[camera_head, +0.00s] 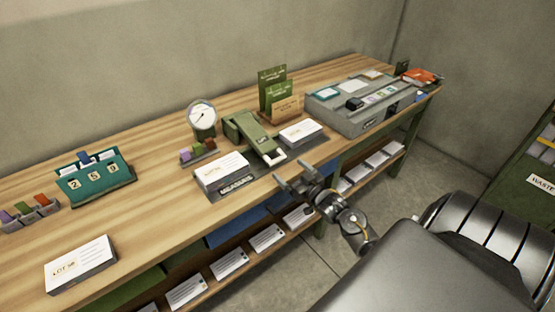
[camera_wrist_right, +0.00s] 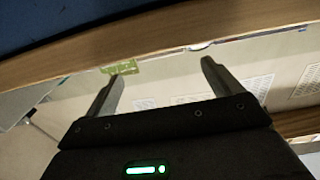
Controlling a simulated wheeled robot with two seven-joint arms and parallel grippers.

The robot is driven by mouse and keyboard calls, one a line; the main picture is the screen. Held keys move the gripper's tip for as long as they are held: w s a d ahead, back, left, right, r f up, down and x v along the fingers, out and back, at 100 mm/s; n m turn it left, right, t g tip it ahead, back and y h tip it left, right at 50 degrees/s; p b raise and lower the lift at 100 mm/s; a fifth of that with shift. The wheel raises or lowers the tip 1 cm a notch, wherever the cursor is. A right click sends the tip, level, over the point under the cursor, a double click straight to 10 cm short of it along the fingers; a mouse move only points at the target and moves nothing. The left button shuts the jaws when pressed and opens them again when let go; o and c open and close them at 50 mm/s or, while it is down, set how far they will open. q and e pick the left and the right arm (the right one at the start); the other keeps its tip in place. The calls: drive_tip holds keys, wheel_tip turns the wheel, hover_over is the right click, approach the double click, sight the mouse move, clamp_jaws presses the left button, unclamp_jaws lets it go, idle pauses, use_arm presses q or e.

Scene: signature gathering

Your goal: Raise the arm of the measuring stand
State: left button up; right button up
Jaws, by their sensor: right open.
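The measuring stand (camera_head: 250,131) is a green device on a dark plate near the middle of the bench in the head view. Its green arm lies low and slopes down toward the front, ending in a pale tip (camera_head: 273,158). My right gripper (camera_head: 294,178) is open and empty. It is at the bench's front edge, in front of and to the right of the stand, apart from it. In the right wrist view its two fingers (camera_wrist_right: 163,77) are spread with nothing between them. My left gripper is not in view.
White card stacks (camera_head: 221,171) (camera_head: 300,132) flank the stand. A round dial gauge (camera_head: 202,116) stands behind it, and a grey console (camera_head: 364,117) to the right. A shelf below holds several white cards.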

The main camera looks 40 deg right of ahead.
sight(279, 161)
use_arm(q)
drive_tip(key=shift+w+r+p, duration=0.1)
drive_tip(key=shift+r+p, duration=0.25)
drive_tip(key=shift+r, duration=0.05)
use_arm(e)
drive_tip(key=w, duration=0.7)
drive_tip(key=shift+w, duration=0.4)
